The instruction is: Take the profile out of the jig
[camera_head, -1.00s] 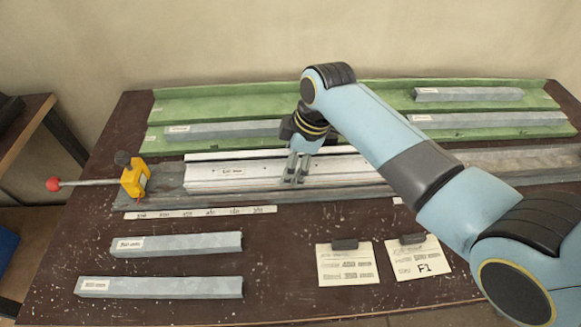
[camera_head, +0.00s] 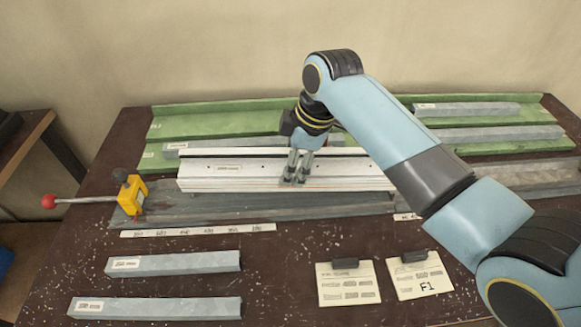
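The white profile (camera_head: 232,177), with a small label on its face, is above the grey jig (camera_head: 330,208) and seems lifted clear of its bed. My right gripper (camera_head: 293,181) is shut on the profile near its middle. The arm comes in from the right and hides part of the profile's right end. The yellow clamp (camera_head: 131,195) with its red-knobbed lever (camera_head: 48,201) stands at the jig's left end, apart from the profile. My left gripper is not in view.
Green racks (camera_head: 215,110) at the back hold several grey profiles (camera_head: 490,133). Two grey profiles (camera_head: 175,263) lie at the front left. A scale strip (camera_head: 200,230) runs along the jig's front. Two clipped cards (camera_head: 348,284) lie at the front middle.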

